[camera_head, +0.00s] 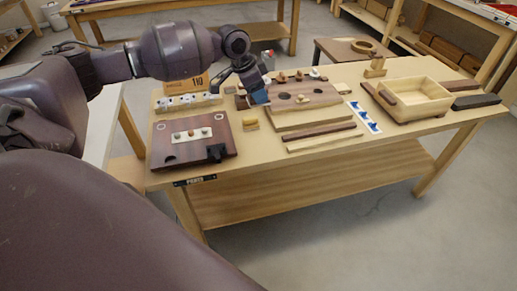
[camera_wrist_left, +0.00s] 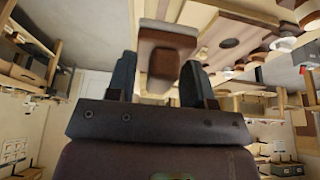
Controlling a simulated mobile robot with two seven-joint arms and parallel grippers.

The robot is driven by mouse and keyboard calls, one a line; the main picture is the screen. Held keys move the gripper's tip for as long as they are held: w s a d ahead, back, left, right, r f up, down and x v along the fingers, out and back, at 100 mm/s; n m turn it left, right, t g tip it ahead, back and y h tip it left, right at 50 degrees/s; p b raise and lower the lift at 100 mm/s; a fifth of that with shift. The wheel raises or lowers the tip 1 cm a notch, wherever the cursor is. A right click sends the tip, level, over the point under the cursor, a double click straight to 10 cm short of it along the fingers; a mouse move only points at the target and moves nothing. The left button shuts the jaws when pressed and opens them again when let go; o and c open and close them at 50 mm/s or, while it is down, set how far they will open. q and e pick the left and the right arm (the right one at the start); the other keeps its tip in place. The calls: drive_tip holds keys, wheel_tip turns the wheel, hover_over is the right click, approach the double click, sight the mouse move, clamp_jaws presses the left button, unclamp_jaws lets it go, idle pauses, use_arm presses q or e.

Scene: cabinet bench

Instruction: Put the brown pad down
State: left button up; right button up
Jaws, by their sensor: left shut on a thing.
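In the head view the pad cannot be made out at the fingertips. My right gripper is not in view.
A dark wooden board (camera_head: 167,153) with a black block (camera_head: 217,153) lies at the bench's left. A small yellow block (camera_head: 249,121) is near the gripper. Wooden strips (camera_head: 320,139), a blue-and-white strip (camera_head: 364,117) and an open wooden box (camera_head: 406,111) are to the right.

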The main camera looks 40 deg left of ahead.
use_arm(q)
drive_tip(key=shift+f, duration=0.1)
drive_tip(key=shift+f, duration=0.35)
drive_tip(key=b, duration=0.2)
hover_over(262, 147)
drive_tip(key=s, duration=0.1)
drive_tip(key=f, duration=0.9)
drive_tip(key=a+f, duration=0.1)
drive_tip(key=f, duration=0.4)
drive_tip(key=shift+f, duration=2.4)
drive_tip(key=o, duration=1.1)
